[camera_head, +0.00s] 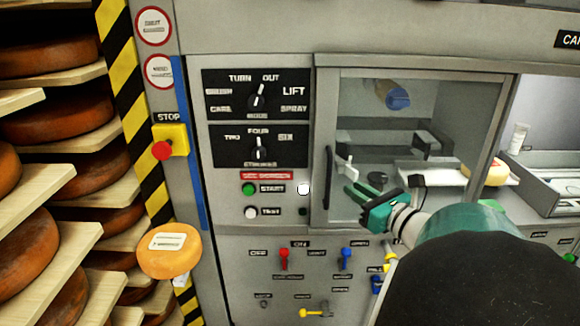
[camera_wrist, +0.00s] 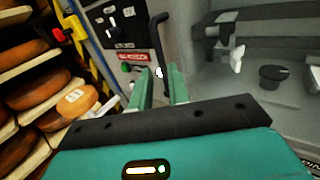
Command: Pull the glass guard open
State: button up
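The glass guard (camera_head: 365,125) is a grey-framed clear panel on the front of the machine. It appears closed over the compartment behind it. Its dark vertical handle (camera_head: 327,180) is at the guard's left edge, and it also shows in the wrist view (camera_wrist: 156,42). My gripper (camera_head: 352,192) is in front of the guard, just right of the handle in the head view. In the wrist view my two green fingers (camera_wrist: 161,72) are spread with a gap between them and hold nothing. The handle's lower end appears just beyond the fingertips; contact cannot be told.
A control panel (camera_head: 215,190) with knobs and buttons is left of the guard. A red stop button (camera_head: 162,150) sits on a yellow box. Shelves (camera_head: 60,250) of cheese wheels fill the left side. Small coloured levers (camera_head: 284,258) stick out below the guard.

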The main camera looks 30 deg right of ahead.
jog(key=w, duration=1)
jog(key=shift+w, duration=0.1)
jog(key=shift+c, duration=0.5)
grip_shut()
